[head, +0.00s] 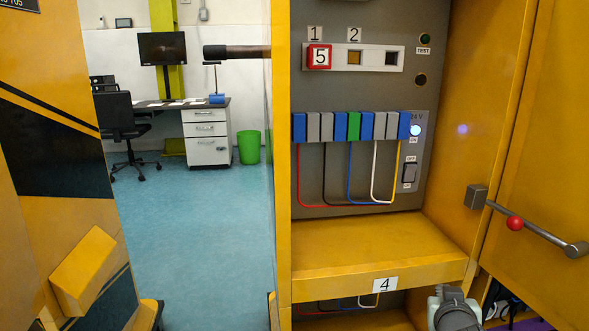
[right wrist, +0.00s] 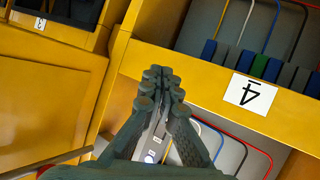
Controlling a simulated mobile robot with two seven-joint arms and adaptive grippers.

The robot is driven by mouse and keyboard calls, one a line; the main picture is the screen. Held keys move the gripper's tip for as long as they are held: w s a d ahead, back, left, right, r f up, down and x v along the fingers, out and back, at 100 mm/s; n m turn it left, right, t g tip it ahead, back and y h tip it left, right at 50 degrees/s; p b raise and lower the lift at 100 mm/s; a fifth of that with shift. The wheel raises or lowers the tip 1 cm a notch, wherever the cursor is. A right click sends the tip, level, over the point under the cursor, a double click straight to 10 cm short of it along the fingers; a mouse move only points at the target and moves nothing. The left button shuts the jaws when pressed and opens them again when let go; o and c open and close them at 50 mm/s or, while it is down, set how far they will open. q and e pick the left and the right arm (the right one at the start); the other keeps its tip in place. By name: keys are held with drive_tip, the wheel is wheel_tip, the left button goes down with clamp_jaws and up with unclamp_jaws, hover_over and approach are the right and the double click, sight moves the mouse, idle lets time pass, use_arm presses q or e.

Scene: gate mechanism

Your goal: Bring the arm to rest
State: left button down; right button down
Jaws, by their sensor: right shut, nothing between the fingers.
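My right gripper shows in the right wrist view (right wrist: 160,85) with its fingers together and nothing between them. It is in front of the yellow cabinet, near the shelf edge (right wrist: 210,85) that carries the label 4 (right wrist: 250,93). In the head view, part of my right arm (head: 455,310) shows at the bottom right, just below and right of the label 4 (head: 384,284); the fingers are not clear there. My left gripper is in neither view.
The open cabinet has a panel with a red button (head: 319,57), terminal blocks (head: 350,127) and a switch (head: 409,174). Blue floor (head: 205,230) is clear at the left, before a desk (head: 170,104).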

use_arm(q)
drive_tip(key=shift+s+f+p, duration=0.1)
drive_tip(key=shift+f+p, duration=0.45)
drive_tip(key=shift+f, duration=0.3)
use_arm(e)
drive_tip(key=s+a+f+n+g+y, duration=0.2)
drive_tip(key=s+f+g, duration=0.2)
drive_tip(key=s+f, duration=0.8)
drive_tip(key=s+a+f+n+g+y, duration=0.1)
drive_tip(key=s+f+g, duration=0.4)
drive_tip(key=s+f, duration=0.8)
drive_tip(key=s+a+n, duration=0.1)
drive_tip(key=s+a, duration=0.1)
drive_tip(key=s, duration=0.2)
drive_tip(key=shift+y, duration=0.4)
